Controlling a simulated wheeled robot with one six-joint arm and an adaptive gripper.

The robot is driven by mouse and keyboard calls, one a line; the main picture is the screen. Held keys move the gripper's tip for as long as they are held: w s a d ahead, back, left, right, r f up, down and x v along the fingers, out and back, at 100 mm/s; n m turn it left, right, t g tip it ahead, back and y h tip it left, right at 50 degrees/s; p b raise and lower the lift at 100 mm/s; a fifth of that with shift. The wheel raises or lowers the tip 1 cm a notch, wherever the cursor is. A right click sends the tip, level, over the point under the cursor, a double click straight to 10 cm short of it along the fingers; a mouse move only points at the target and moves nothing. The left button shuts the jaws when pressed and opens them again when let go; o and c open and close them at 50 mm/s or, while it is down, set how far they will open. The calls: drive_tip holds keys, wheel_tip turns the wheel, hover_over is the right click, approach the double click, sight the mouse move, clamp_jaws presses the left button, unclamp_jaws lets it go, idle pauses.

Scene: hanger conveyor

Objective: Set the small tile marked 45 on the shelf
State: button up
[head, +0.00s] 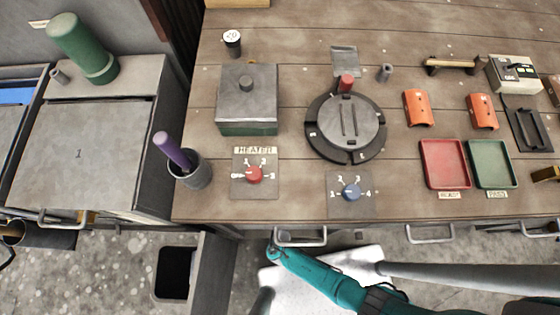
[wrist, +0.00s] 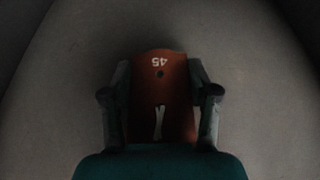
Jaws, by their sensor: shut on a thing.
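The small orange-red tile (wrist: 160,112) marked 45 is between the two fingers of my gripper (wrist: 161,92) in the wrist view. The number appears upside down, above a small dark hole and a pale mark. My gripper is shut on the tile's sides. Beyond it is a plain grey surface in dim light; its distance cannot be told. In the head view my teal arm reaches below the bench's front edge, and I cannot make out the held tile there. No shelf can be clearly identified in either view.
Two orange tiles (head: 418,108) (head: 482,111) lie on the wooden bench (head: 285,192), behind a red tray (head: 445,163) and a green tray (head: 492,164). A round dial fixture (head: 346,128), a grey box (head: 246,97) and a cup (head: 192,172) with a purple rod stand on it.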

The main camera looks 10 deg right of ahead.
drive_tip(key=o, duration=1.3)
drive_tip(key=shift+f, duration=0.1)
drive_tip(key=shift+o, duration=0.2)
